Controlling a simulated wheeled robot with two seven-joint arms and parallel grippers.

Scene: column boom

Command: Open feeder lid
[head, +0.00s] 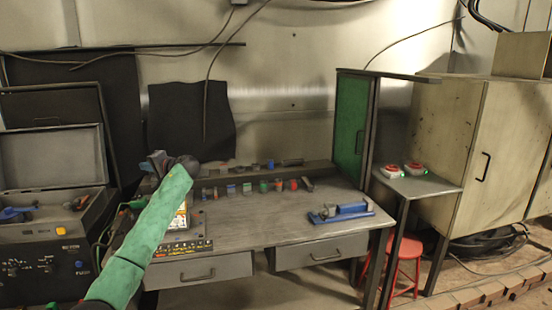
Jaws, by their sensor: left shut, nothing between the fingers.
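A dark machine, which looks like the feeder (52,245), stands at the left edge, with knobs and a yellow button on its front. A grey panel that looks like its lid (52,160) stands raised behind its open top. Small blue and orange items lie inside. My left arm, in a green sleeve, reaches up from the bottom left. My left gripper (184,172) is at its far end, above the bench's left part, right of the machine and apart from the lid. It is shut and empty; its fingers are dark and hard to make out. My right gripper is out of view.
A grey workbench (270,225) with two drawers spans the middle. A row of small coloured items lines its back, and a blue tool (342,212) lies at its right. A small side table (425,187), a red stool (405,252) and a pale cabinet (450,140) stand right.

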